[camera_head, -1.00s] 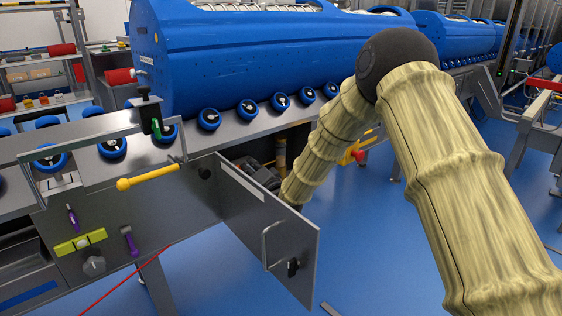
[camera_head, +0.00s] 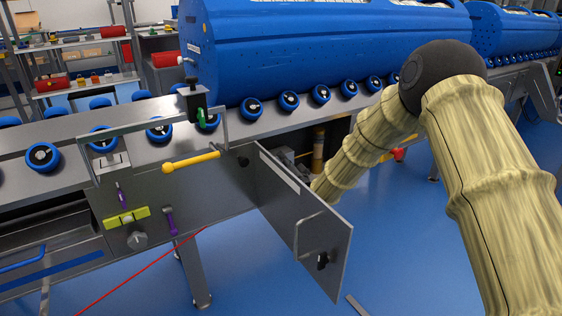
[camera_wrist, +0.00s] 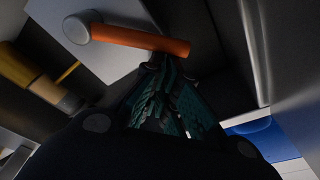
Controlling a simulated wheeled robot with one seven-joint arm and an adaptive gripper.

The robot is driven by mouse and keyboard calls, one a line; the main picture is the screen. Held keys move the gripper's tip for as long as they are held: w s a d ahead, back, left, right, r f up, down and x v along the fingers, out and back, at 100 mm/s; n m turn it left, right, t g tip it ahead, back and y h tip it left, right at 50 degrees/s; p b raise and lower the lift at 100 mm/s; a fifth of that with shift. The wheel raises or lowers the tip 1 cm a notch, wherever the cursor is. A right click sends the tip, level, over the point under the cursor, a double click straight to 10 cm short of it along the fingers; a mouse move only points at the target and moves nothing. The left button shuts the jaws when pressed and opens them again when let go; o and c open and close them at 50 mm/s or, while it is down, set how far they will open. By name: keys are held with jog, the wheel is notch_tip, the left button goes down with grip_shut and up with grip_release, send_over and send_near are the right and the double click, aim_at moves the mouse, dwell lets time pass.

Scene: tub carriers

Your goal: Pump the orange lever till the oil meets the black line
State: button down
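The orange lever (camera_wrist: 140,39) crosses the top of the wrist view, with a round grey pivot end (camera_wrist: 77,28) on a pale block. My gripper (camera_wrist: 166,66) has its green-padded fingers drawn together at the tips, right by the lever's free end. I cannot tell whether they touch it. In the head view my arm reaches into the open cabinet, and the gripper is hidden there. An amber-brown cylinder (camera_head: 318,148) stands inside the cabinet; a yellow-brown cylinder (camera_wrist: 46,89) also shows at the left of the wrist view. No clear oil level or black line can be made out.
The open cabinet door (camera_head: 300,220) sticks out in front of my arm. A yellow handle (camera_head: 190,162) and a grey knob (camera_head: 137,240) are on the machine's front. A large blue tub (camera_head: 330,50) lies above the rollers.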

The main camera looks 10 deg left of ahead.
jog(key=s+d+r+p, duration=0.1)
jog(key=s+d+p, duration=0.4)
jog(key=s+d, duration=0.1)
jog(key=shift+d+r, duration=0.35)
jog(key=shift+d, duration=0.2)
dwell(0.4)
jog(key=shift+d, duration=0.15)
dwell(0.7)
